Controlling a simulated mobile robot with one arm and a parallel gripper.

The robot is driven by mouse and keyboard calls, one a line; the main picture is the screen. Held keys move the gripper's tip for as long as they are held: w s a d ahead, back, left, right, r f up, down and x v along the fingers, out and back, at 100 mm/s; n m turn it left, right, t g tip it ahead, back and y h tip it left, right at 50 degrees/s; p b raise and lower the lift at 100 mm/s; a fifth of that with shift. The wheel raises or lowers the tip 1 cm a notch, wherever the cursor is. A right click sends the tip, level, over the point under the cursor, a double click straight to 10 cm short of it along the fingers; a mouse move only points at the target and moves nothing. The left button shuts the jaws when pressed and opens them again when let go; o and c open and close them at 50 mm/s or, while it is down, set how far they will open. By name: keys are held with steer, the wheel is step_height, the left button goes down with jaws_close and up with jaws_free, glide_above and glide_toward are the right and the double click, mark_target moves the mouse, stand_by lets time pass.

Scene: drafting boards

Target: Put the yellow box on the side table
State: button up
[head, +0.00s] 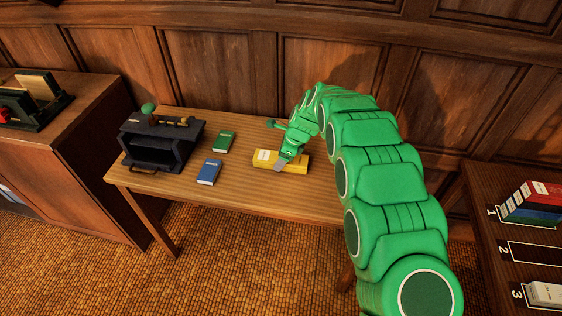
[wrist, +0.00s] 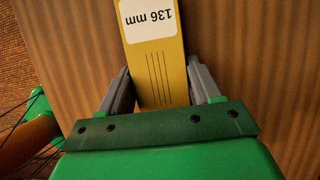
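The yellow box (head: 294,167) lies on the wooden table in the head view, towards its right half. In the wrist view the yellow box (wrist: 160,65) carries a white label reading "136 mm" and several dark lines. My gripper (head: 280,162) is down at the box; in the wrist view its grey fingers (wrist: 158,80) stand one on each side of it. The box runs slightly askew between them. Whether both fingers press on it is not clear. Which surface is the side table is not labelled; a dark table with numbered outlined slots (head: 513,275) stands at the right.
The wooden table (head: 250,199) also holds a green book (head: 224,142), a blue book (head: 209,172) and a dark device with a green knob (head: 160,140). A cabinet (head: 75,165) stands left. On the right table, slot 1 holds coloured boxes (head: 535,203), slot 3 a white box (head: 545,293); slot 2 is empty.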

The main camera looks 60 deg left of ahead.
mark_target(277, 157)
steer(key=c, duration=0.7)
steer(key=shift+c, duration=0.2)
steer(key=shift+r, duration=0.15)
step_height(277, 157, up, 3)
steer(key=shift+d+r, duration=0.1)
steer(key=s+d+r, duration=0.6)
steer(key=d+r, duration=0.3)
steer(key=d, duration=0.3)
steer(key=shift+d+r, duration=0.2)
steer(key=shift+r, duration=0.1)
